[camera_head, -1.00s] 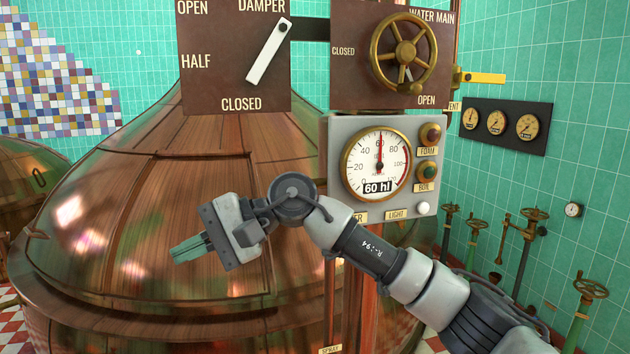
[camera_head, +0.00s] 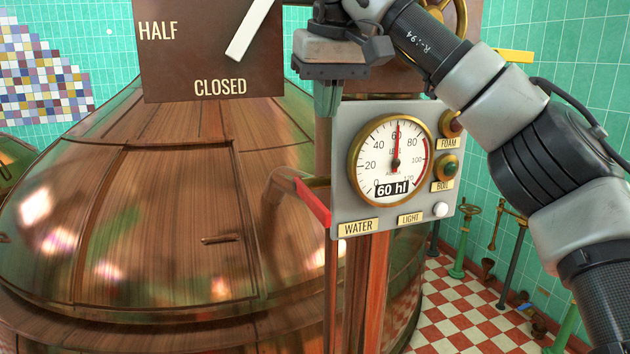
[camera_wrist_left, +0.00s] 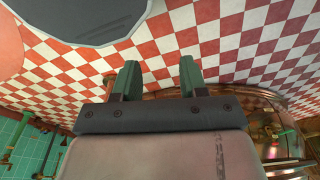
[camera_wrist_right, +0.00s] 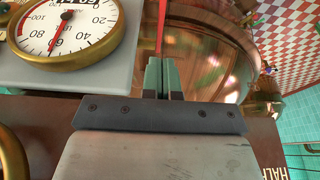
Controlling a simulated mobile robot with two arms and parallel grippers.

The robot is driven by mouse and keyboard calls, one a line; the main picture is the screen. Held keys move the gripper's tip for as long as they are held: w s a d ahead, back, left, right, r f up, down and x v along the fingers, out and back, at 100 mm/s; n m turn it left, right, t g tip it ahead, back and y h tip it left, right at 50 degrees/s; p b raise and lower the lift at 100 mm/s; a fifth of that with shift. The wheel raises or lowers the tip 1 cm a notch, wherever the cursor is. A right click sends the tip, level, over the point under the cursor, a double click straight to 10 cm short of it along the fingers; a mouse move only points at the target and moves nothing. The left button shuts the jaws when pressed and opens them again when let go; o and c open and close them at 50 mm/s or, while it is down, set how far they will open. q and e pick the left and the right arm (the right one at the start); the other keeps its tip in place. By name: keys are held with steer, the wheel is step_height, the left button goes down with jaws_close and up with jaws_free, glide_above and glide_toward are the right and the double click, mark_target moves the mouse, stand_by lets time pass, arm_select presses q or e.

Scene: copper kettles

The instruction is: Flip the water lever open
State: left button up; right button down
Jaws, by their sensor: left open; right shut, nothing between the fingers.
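The water lever (camera_head: 313,202) is a red bar on the left side of the grey gauge panel, beside the WATER label (camera_head: 358,227). It slants down to the right in the head view. My right gripper (camera_head: 327,110) points down above the lever, at the panel's upper left edge, shut and empty. In the right wrist view, the closed fingers (camera_wrist_right: 161,66) point towards the red lever (camera_wrist_right: 161,28); whether they touch is unclear there. In the head view a gap separates them. My left gripper (camera_wrist_left: 159,72) is open and empty over the floor, outside the head view.
The gauge panel (camera_head: 345,150) has a dial reading 60 hl, with FOAM and BOIL knobs and a LIGHT button. A large copper kettle (camera_head: 150,220) fills the left. The damper board (camera_head: 190,60) is above. My right arm partly covers the water main wheel (camera_head: 460,15).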

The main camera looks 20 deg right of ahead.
glide_above(317, 199)
steer(key=s, duration=0.1)
step_height(317, 199, down, 7)
steer(key=shift+s+r+p, duration=0.15)
steer(key=shift+p, duration=0.3)
steer(key=x, duration=0.2)
steer(key=p+x, duration=0.1)
steer(key=x, duration=0.1)
steer(key=s+p+x, duration=0.1)
steer(key=x, duration=0.1)
steer(key=shift+s+f, duration=0.1)
steer(key=shift+f, duration=0.2)
arm_select(q)
steer(key=s+r, duration=0.2)
steer(key=r, duration=0.1)
steer(key=shift+r, duration=0.15)
arm_select(e)
steer(key=shift+f, duration=0.35)
arm_select(q)
steer(key=shift+w, duration=0.15)
